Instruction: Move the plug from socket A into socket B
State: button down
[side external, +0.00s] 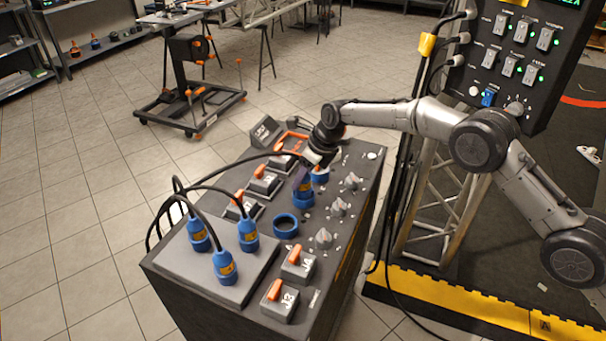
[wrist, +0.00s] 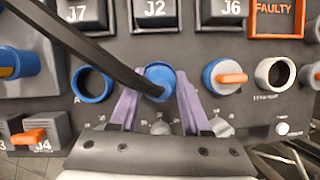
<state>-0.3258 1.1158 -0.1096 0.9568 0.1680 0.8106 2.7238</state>
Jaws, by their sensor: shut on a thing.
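My gripper (side external: 302,183) has its purple fingers shut on the sides of the blue plug (wrist: 160,78), whose black cable runs off to the upper left in the wrist view. In the side view the plug (side external: 303,199) stands roughly upright over the panel, at the position beside socket A. Socket A (wrist: 92,83) is an empty blue ring with a dark opening, left of the plug; it also shows in the side view (side external: 286,225). Socket B is not separately visible, apparently hidden beneath the plug and fingers. I cannot tell how deep the plug sits.
Other blue plugs (side external: 225,267) with cables stand at the panel's near left. A blue ring with an orange lever (wrist: 225,77) and a pale ring (wrist: 272,75) lie right of the plug. Grey knobs (side external: 324,238) and orange-lever switches (side external: 298,262) flank the sockets.

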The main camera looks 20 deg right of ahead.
jog(key=shift+f, duration=0.55)
grip_release()
dwell(0.6)
jog(key=shift+r, duration=4.5)
